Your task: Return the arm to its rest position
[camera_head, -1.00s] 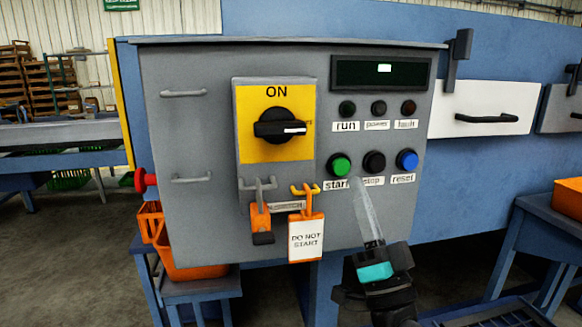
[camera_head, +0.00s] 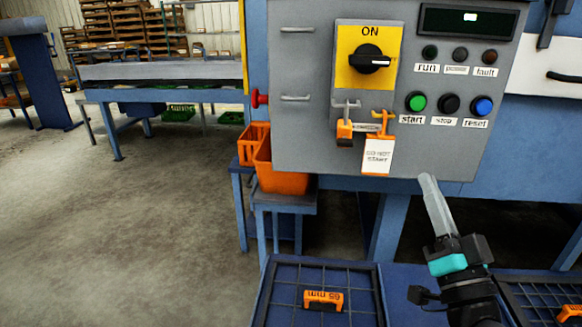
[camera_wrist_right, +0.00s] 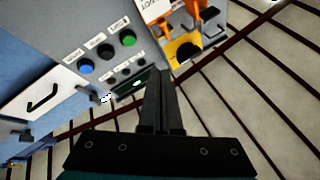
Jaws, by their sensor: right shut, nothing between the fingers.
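My right gripper (camera_head: 428,181) is shut and empty, its fingers together and pointing up and slightly left, below the grey control panel (camera_head: 310,140). It is apart from the start button (camera_head: 415,102), the stop button (camera_head: 448,103) and the reset button (camera_head: 481,106). In the right wrist view the closed fingers (camera_wrist_right: 160,75) stand in front of the panel, which appears upside down. A DO NOT START tag (camera_head: 378,156) hangs on an orange lock. My left gripper is out of view.
Orange crates (camera_head: 285,180) sit on a blue stand left of the panel's lower edge. A blue-framed grid (camera_head: 285,312) with an orange-handled piece (camera_head: 323,300) lies below, left of my right arm. The concrete floor (camera_head: 130,230) at left is open.

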